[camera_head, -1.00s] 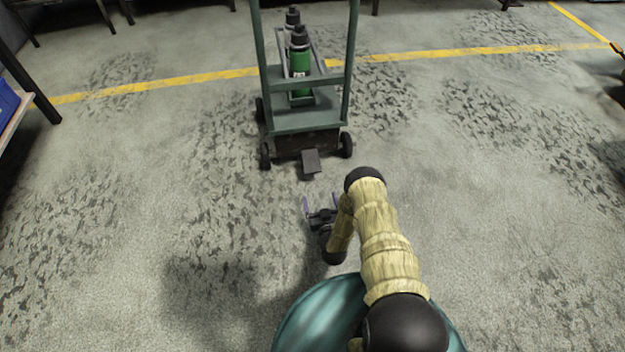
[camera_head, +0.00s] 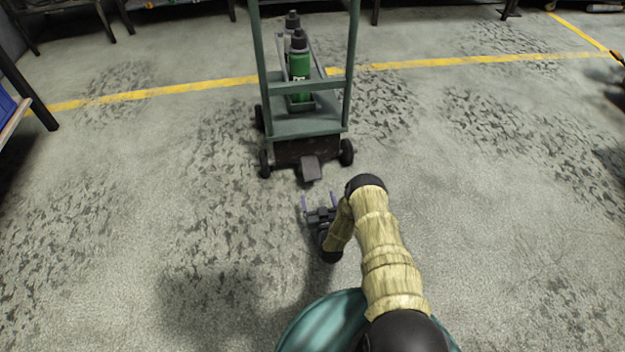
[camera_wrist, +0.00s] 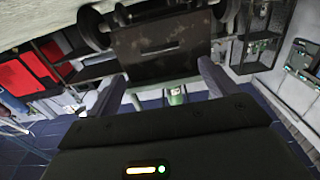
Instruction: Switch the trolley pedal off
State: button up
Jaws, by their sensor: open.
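The trolley (camera_head: 306,127) is a green upright frame on small black wheels, in the upper middle of the head view. Its pedal (camera_head: 310,168) is a small dark grey plate sticking out low at the front, between the front wheels. In the wrist view both fingers (camera_wrist: 163,84) stand apart, one to each side below the pedal.
Green bottles (camera_head: 299,68) with black caps stand on the trolley. A yellow line (camera_head: 180,87) crosses the floor behind it. A table with a blue bin (camera_head: 5,107) stands at the left edge. The floor on both sides of my arm is clear.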

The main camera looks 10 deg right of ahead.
aim_at(312, 174)
jog(key=w+b, duration=0.2)
jog(key=w, duration=0.3)
jog(key=w+b, duration=0.3)
jog(key=w, duration=0.2)
jog(key=shift+f+b, duration=0.2)
jog(key=shift+b, duration=0.15)
jog(key=shift+w+r+b, duration=0.15)
jog(key=shift+w+b, duration=0.15)
jog(key=shift+w, duration=0.45)
jog(key=shift+c, duration=0.4)
